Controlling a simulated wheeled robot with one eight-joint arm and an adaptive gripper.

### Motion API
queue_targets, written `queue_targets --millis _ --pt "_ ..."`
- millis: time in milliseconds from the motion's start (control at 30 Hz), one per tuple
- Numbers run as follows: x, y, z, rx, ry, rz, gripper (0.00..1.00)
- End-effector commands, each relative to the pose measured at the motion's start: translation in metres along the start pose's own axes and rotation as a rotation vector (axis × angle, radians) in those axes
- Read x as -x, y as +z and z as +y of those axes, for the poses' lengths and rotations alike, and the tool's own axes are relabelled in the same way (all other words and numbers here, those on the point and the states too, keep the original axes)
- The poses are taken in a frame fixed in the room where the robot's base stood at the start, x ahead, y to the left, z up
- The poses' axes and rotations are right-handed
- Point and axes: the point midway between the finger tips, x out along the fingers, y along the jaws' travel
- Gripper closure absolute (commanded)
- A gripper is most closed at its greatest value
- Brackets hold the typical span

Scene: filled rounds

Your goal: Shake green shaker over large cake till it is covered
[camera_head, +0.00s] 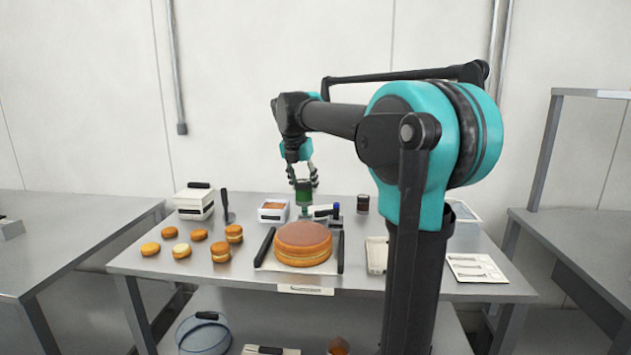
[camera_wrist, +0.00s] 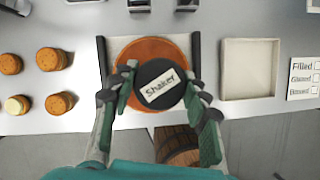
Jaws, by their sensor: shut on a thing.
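My gripper (camera_head: 303,178) is shut on the green shaker (camera_head: 304,194) and holds it at the back part of the table, above the large cake's level. In the wrist view my gripper (camera_wrist: 157,76) has a finger on each side of the shaker (camera_wrist: 160,86), whose dark round end carries a "Shaker" label. The large cake (camera_head: 303,243) is a round, layered cake with a brown top and lies on a pale mat. In the wrist view the large cake (camera_wrist: 150,47) is partly hidden behind the shaker. I cannot see any clear topping on its surface.
Dark bars flank the cake, including a right bar (camera_head: 341,252). Several small filled rounds (camera_head: 221,251) stand left. A white box (camera_head: 194,202) and a bin (camera_head: 273,210) stand behind. A pale tray (camera_wrist: 249,70) and a label card (camera_wrist: 303,78) lie right.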

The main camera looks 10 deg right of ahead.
Motion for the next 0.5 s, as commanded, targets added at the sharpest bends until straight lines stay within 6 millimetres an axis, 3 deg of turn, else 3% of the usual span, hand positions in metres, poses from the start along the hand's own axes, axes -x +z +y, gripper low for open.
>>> queue_targets --millis 500 --pt "-0.027 -0.013 0.002 0.008 0.003 0.000 0.86"
